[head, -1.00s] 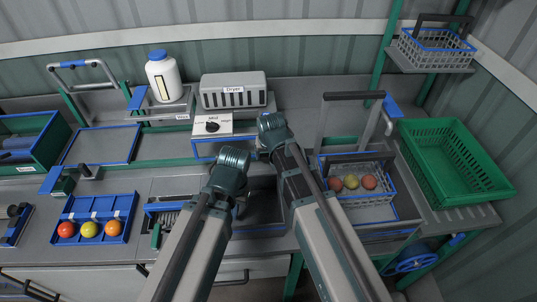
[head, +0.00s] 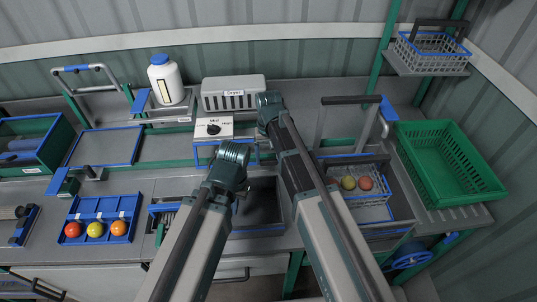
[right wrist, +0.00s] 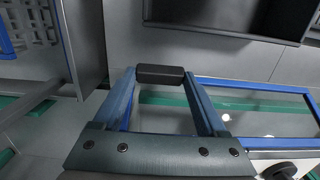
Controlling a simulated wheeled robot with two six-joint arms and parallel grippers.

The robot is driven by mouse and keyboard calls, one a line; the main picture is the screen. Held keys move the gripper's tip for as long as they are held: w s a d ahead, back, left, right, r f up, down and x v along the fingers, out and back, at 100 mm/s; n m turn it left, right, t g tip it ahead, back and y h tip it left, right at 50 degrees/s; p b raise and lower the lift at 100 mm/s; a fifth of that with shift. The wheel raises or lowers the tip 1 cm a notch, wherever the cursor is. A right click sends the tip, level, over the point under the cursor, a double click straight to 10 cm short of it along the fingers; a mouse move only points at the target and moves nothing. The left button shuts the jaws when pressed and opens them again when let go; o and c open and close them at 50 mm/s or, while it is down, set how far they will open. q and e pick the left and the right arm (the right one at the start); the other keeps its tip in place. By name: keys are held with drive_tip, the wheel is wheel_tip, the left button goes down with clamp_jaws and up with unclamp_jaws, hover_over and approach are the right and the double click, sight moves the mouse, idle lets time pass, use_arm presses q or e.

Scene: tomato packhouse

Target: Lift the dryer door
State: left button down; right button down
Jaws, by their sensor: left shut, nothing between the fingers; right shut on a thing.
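The grey dryer (head: 233,101) with a slotted front and a "Dryer" label stands at the back middle. Below it is a white dial panel (head: 214,128). My right gripper (head: 268,105) is beside the dryer's right end; its fingers are hidden in the head view. In the right wrist view its blue fingers are shut on a black handle block (right wrist: 160,74). A clear panel with a blue frame (right wrist: 265,86), apparently the dryer door, lies behind and right of the fingers. My left gripper (head: 232,158) is shut and empty, below the dial panel; its fingertips are mostly hidden.
A white bottle (head: 165,84) stands left of the dryer. A blue tray (head: 77,216) with tomatoes is at the left. A wire basket (head: 374,213) with tomatoes and a green crate (head: 490,190) are at the right. A dark-handled frame (head: 351,100) rises above the basket.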

drive_tip(key=shift+s+r+g, duration=0.3)
drive_tip(key=shift+r+g, duration=0.15)
drive_tip(key=shift+g, duration=0.55)
drive_tip(key=shift+s, duration=0.1)
unclamp_jaws()
drive_tip(key=shift+r, duration=0.1)
drive_tip(key=p+v, duration=1.3)
drive_tip(key=shift+r+p, duration=0.3)
drive_tip(key=shift+p, duration=0.1)
